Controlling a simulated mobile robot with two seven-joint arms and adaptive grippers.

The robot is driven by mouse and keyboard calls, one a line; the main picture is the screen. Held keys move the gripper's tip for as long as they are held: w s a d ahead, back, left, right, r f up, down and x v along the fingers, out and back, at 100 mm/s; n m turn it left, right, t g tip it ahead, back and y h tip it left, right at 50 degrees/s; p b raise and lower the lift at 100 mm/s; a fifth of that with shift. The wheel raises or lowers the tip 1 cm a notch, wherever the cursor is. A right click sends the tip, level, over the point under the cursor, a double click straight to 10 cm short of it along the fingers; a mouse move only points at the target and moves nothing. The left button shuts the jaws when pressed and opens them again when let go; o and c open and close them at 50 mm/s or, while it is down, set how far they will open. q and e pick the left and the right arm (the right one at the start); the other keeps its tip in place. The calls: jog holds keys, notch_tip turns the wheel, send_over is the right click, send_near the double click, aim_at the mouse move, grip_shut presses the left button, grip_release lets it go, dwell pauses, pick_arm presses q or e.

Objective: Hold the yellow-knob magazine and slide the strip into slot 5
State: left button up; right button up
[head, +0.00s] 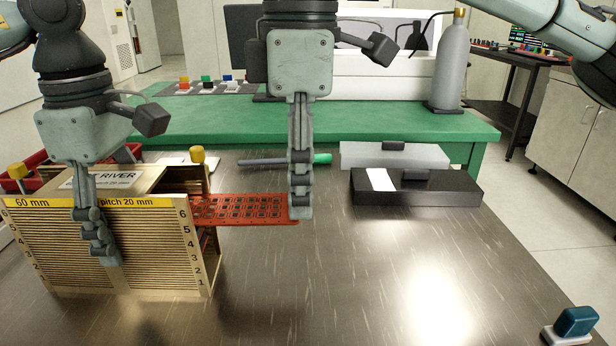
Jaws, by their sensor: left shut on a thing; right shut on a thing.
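The yellow-knob magazine (160,255) is a tan slotted box with yellow knobs (197,155), a yellow "60 mm / pitch 20 mm" band and slot numbers 1 to 6 along its edges. It stands upright on the left of the metal table. My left gripper (104,252) is shut on it at its front face. The red-orange strip (238,208), with rows of dark chips, lies level. My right gripper (301,208) is shut on its right end. The strip's left end meets the magazine's right side near numbers 6 and 5; I cannot tell which slot it lines up with.
A black block (440,190) and a grey block (385,156) lie behind on the right. A dark rod with a green end (321,158) lies behind my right gripper. A red bin (30,172) is at the far left. A blue-topped item (575,322) sits front right. The table's front middle is clear.

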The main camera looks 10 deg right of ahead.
jog(key=shift+a, duration=0.1)
jog(key=o, duration=1)
notch_tip(320, 180, up, 12)
